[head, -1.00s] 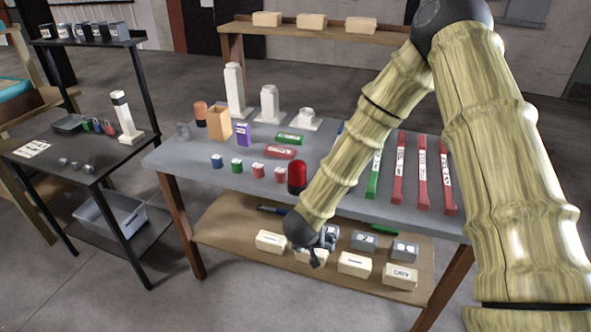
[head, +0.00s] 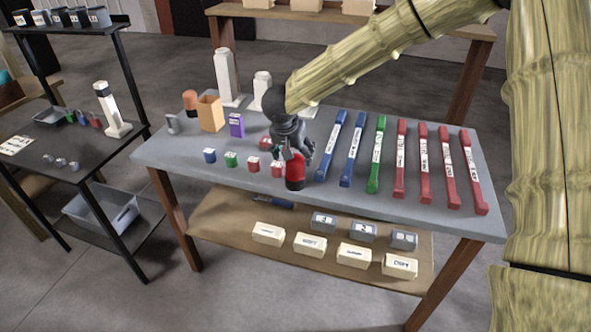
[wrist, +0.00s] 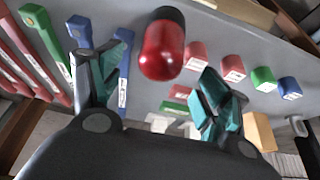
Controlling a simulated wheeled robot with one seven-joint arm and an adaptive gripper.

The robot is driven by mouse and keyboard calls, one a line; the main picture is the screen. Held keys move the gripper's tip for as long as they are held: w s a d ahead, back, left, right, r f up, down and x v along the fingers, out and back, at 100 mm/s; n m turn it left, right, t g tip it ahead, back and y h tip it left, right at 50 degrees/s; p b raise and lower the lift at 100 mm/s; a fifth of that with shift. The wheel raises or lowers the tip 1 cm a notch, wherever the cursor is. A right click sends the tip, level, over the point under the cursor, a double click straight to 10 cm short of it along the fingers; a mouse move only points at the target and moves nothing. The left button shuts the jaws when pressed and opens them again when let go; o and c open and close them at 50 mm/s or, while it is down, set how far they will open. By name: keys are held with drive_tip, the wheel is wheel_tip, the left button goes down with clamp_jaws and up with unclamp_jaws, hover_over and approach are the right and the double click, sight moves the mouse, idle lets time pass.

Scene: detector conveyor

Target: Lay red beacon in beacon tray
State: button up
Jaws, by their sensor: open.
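The red beacon (head: 295,172), a red dome on a dark base, stands upright near the front edge of the grey table. In the wrist view the beacon (wrist: 163,50) shows between and just beyond my fingertips. My gripper (head: 292,152) is open at the beacon, its fingers partly hiding it in the head view; no grip shows. In the wrist view the teal-padded fingers of my gripper (wrist: 166,68) are spread apart. No tray is clearly marked as the beacon tray; a small grey tray (head: 48,118) sits on the black table at left, and a larger grey bin (head: 103,211) below it.
Small blue, green and red blocks (head: 231,159) stand left of the beacon. Long blue, green and red bars (head: 400,160) lie to its right. An orange box (head: 210,113), a purple box (head: 236,124) and white towers (head: 226,76) stand behind. Labelled boxes fill the lower shelf.

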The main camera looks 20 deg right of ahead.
drive_tip(key=x, duration=0.3)
drive_tip(key=p+x, duration=0.1)
drive_tip(key=x, duration=0.2)
drive_tip(key=shift+w+d+r, duration=0.15)
drive_tip(key=shift+w+d, duration=0.1)
drive_tip(key=shift+w, duration=0.2)
drive_tip(key=shift+d+f, duration=0.15)
drive_tip(key=shift+f, duration=0.2)
drive_tip(key=shift+w, duration=0.1)
drive_tip(key=c, duration=1.3)
drive_tip(key=shift+r, duration=0.1)
drive_tip(key=shift+c, duration=0.2)
